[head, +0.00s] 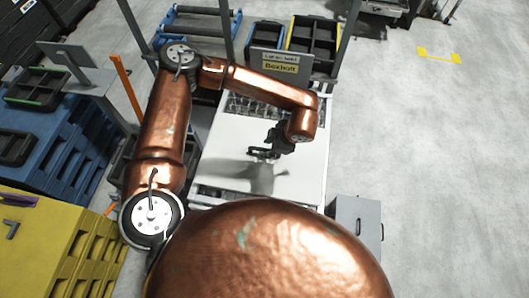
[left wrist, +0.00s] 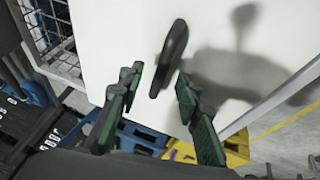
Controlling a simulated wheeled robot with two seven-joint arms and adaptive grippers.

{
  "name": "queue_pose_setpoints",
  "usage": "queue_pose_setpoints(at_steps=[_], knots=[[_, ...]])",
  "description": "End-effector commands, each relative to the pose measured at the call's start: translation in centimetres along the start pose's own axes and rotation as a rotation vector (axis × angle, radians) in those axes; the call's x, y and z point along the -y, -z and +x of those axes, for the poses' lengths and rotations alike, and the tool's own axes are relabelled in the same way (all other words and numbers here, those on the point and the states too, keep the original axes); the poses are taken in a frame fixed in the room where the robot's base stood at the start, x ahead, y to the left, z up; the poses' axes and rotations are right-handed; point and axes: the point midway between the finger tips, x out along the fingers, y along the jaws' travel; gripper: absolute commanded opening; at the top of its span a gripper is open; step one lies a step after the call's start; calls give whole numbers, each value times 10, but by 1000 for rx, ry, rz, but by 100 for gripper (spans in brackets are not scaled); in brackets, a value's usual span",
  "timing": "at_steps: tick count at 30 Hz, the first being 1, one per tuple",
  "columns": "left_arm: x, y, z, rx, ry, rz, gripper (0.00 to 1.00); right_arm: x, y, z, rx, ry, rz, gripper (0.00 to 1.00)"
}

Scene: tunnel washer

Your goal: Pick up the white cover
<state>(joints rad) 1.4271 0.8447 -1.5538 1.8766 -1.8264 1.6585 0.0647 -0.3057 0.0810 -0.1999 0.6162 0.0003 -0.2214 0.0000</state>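The white cover (head: 303,172) is a flat white panel below my left gripper in the head view, and it fills much of the left wrist view (left wrist: 118,30). A dark oblong handle (left wrist: 170,55) stands on it. My left gripper (head: 268,150) is over the panel. In the left wrist view its two green-padded fingers (left wrist: 158,84) are spread apart, with the handle's near end showing in the gap between them. Nothing is gripped. I cannot tell how far the fingertips are from the handle. My right gripper is not in view.
A sign reading "Boxbolt" (head: 281,67) and dark crates (head: 315,38) stand behind the panel. Blue crates (head: 62,130) and a yellow crate (head: 50,245) are at the left. A grey box (head: 357,222) is at lower right.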

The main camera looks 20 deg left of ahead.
Motion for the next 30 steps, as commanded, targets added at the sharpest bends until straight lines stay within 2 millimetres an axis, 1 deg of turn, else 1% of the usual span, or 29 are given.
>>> queue_pose_setpoints(at_steps=[3,6,13,27,30], knots=[[0,0,14,0,1,0,32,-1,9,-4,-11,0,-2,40],[0,0,21,0,1,1,32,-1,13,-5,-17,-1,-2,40],[0,-1,23,1,1,1,32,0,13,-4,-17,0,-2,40],[0,-1,22,1,1,0,0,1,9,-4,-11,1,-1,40],[0,-1,22,1,1,0,0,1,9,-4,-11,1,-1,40]])
